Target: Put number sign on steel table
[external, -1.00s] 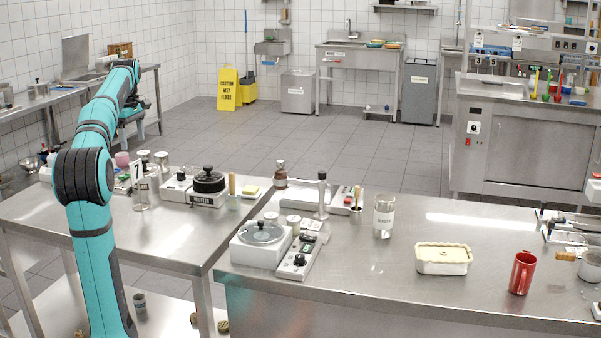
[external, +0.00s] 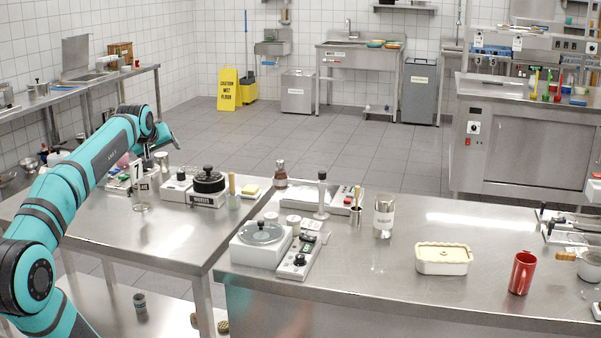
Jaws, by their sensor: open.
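The number sign (external: 138,174), a small white card with a black 7 on a stand with a round metal base, stands upright on the left steel table (external: 165,235). My gripper (external: 177,146) is open and empty. In the picture it is above and to the right of the sign, near the table's back edge. The arm passes just above and left of the sign. I cannot tell the exact depth gap between the gripper and the sign. A second steel table (external: 370,285) stands to the right.
A black-lidded pot on a scale (external: 208,188) and small jars stand right of the sign. The left table's front half is bare.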

